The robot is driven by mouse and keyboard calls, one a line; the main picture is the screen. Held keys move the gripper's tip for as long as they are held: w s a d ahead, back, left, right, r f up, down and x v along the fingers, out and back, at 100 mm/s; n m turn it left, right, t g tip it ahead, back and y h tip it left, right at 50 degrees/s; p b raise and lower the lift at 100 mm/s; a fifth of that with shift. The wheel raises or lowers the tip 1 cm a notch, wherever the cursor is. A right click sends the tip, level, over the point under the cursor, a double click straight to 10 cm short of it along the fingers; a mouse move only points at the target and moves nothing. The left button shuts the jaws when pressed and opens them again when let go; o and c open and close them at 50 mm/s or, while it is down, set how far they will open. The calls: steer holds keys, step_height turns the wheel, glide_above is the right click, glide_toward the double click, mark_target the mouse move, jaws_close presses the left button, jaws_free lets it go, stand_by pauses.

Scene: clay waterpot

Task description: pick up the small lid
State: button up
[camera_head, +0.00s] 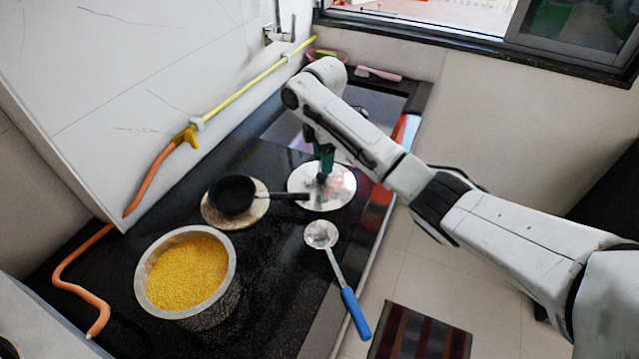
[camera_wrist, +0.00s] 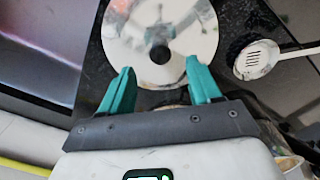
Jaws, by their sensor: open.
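The small lid (camera_head: 308,199) is a round silver disc lying flat on the black counter, right of the frying pan. In the wrist view my gripper (camera_wrist: 159,68) is open, with one finger on each side of the knob. I see no grip on the knob; the exact height above the lid is unclear.
A black frying pan (camera_head: 232,194) sits on a round board (camera_head: 254,214), its handle reaching the lid's edge. A ladle (camera_head: 321,235) with a blue handle lies in front. A pot (camera_head: 224,307) of yellow grains stands front left. An orange hose (camera_head: 66,273) runs along the left.

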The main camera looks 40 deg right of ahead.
mark_target(322, 180)
steer(key=f, duration=0.3)
steer(key=shift+a+f, duration=0.25)
steer(key=shift+f, duration=0.15)
steer(key=shift+d+f, duration=0.15)
steer(key=shift+f, duration=0.5)
steer(key=shift+r, duration=0.1)
steer(key=c, duration=0.4)
jaws_close()
